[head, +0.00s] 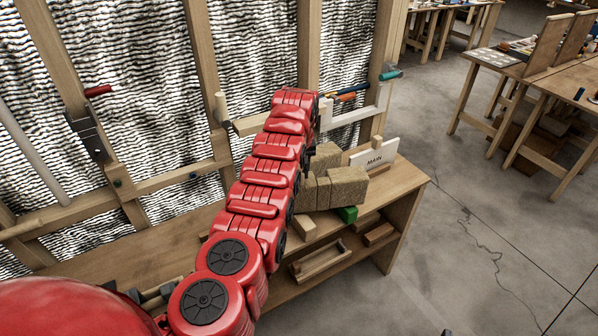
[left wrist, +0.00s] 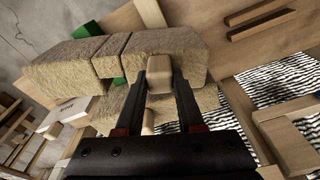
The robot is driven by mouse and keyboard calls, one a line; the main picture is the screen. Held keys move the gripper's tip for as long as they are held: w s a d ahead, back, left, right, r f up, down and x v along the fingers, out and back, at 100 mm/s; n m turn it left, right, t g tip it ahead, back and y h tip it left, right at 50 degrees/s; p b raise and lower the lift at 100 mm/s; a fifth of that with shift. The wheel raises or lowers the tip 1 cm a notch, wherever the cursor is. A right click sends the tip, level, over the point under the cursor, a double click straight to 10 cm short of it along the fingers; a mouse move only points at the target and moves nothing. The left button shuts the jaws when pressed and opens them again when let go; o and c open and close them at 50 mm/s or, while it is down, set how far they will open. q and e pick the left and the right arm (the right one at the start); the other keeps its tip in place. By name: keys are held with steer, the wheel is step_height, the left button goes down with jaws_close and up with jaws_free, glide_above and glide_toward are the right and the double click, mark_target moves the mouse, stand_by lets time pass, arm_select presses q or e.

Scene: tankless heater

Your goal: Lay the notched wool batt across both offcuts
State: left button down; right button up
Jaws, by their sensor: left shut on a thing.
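The notched wool batt (head: 348,187) is a brown fibrous body with block-like sections, above the right end of the wooden bench. It also shows in the left wrist view (left wrist: 70,68), with gaps between its sections. My left gripper (left wrist: 160,80) is shut on a pale wooden knob (left wrist: 160,67) in front of the wool; whether the knob is fixed to it I cannot tell. In the head view my red arm mostly hides this gripper. A pale wooden offcut (head: 303,227) and a green block (head: 347,214) show at the batt's front edge. Contact beneath the batt is hidden. My right gripper is not in view.
A white sign reading MAIN (head: 374,157) stands behind the batt on the bench (head: 405,185). A wooden tray (head: 318,261) sits on the lower shelf. The stud wall (head: 205,75) with pipes and tools rises behind. Open floor (head: 480,240) lies to the right.

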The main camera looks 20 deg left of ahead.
arm_select(q)
steer(key=shift+f, duration=0.35)
steer(key=shift+c, duration=2.2)
jaws_free()
steer(key=shift+r+b, duration=0.45)
steer(key=shift+r, duration=0.05)
steer(key=r, duration=0.2)
steer(key=r+b, duration=0.1)
steer(key=r, duration=0.2)
steer(key=s+r+b, duration=0.1)
steer(key=r, duration=0.1)
steer(key=shift+d+r, duration=0.15)
steer(key=shift+d, duration=0.15)
step_height(320, 180, up, 9)
steer(key=s+p, duration=0.1)
steer(key=p, duration=0.2)
steer(key=shift+d, duration=0.25)
